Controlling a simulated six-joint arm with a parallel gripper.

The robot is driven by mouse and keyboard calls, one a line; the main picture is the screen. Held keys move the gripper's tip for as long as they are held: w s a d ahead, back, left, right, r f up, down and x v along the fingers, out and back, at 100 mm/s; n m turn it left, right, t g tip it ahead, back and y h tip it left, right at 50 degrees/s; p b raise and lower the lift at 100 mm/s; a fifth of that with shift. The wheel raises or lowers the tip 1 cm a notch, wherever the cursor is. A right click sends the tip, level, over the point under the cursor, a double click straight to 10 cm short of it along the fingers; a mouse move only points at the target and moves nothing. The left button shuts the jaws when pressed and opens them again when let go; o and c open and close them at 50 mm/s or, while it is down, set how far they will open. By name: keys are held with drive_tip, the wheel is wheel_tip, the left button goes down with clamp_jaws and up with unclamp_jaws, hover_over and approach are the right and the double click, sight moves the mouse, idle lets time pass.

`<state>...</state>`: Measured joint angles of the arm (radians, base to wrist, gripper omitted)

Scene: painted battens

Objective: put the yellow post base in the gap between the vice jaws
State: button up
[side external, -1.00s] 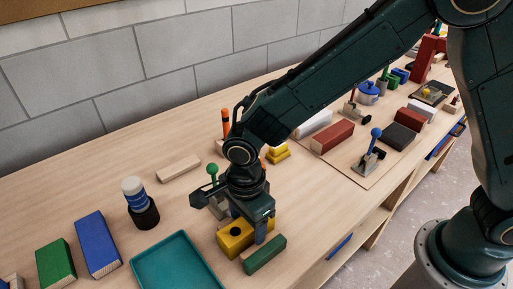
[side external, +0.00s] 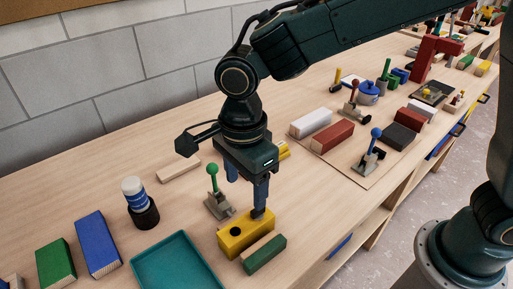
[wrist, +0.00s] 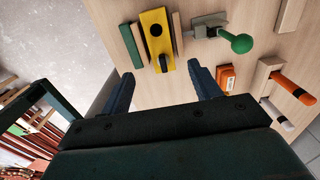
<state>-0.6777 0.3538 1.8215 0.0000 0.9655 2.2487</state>
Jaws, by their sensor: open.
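The yellow post base (side external: 232,242) is a block with a dark round hole in its top. It also shows in the wrist view (wrist: 155,50). It lies between two pale wooden strips, which look like the vice jaw faces: one (wrist: 138,36) against the green block (wrist: 128,45), the other (wrist: 178,30) on the clamp side. I cannot tell whether both faces touch it. My gripper (side external: 246,198) is open and empty, above the base's far end; its fingertips also show in the wrist view (wrist: 165,77). One finger hides part of the base in the side view.
A green-handled toggle clamp (side external: 217,202) stands just behind the base. A teal tray (side external: 140,265) is at the front left, with blue (side external: 98,245) and green blocks further left.

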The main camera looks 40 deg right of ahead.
drive_tip(key=shift+r, duration=0.4)
idle(0.3)
drive_tip(key=s+d+r+n+t, duration=0.15)
drive_tip(key=d+r+n, duration=0.25)
drive_tip(key=d, duration=0.4)
drive_tip(key=s+d+r+n+t, duration=0.1)
drive_tip(key=s+d+r+n, duration=0.1)
drive_tip(key=d+r+n, duration=0.4)
drive_tip(key=s+d+n+t, duration=0.3)
drive_tip(key=s+d+n, duration=0.5)
drive_tip(key=s+d, duration=0.4)
drive_tip(key=shift+d+f, duration=0.2)
drive_tip(key=shift+d, duration=0.25)
